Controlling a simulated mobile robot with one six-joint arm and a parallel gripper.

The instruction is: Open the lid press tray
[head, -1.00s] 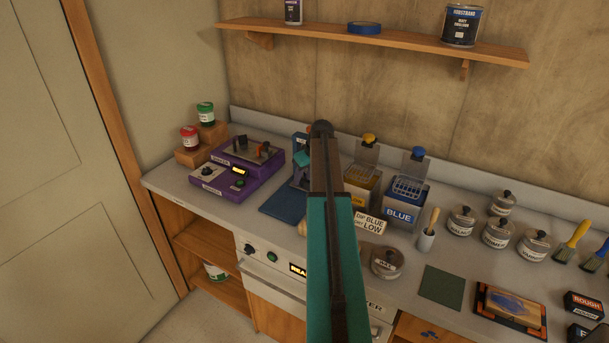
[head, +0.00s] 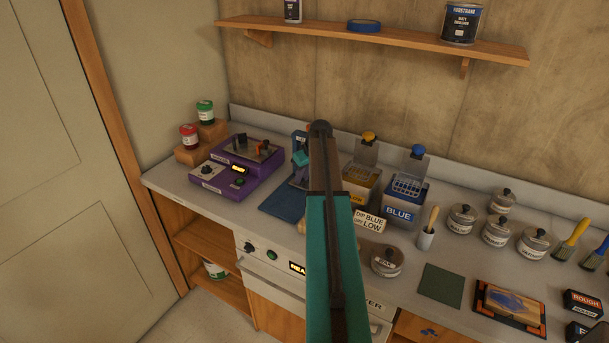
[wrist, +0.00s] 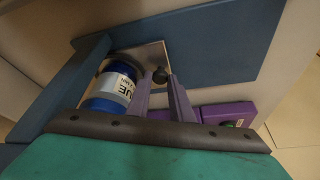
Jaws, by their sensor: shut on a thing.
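A jar with a blue lid and a white BLUE label (wrist: 115,85) stands at the tray, left of my fingers. My gripper (wrist: 160,84) is shut on the knob, one finger on each side.
A purple machine (head: 222,184) stands to the left. Yellow and blue dip boxes (head: 400,200), a DIP BLUE sign (head: 369,221) and a lidded jar (head: 387,262) stand to the right. A shelf (head: 380,42) hangs above.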

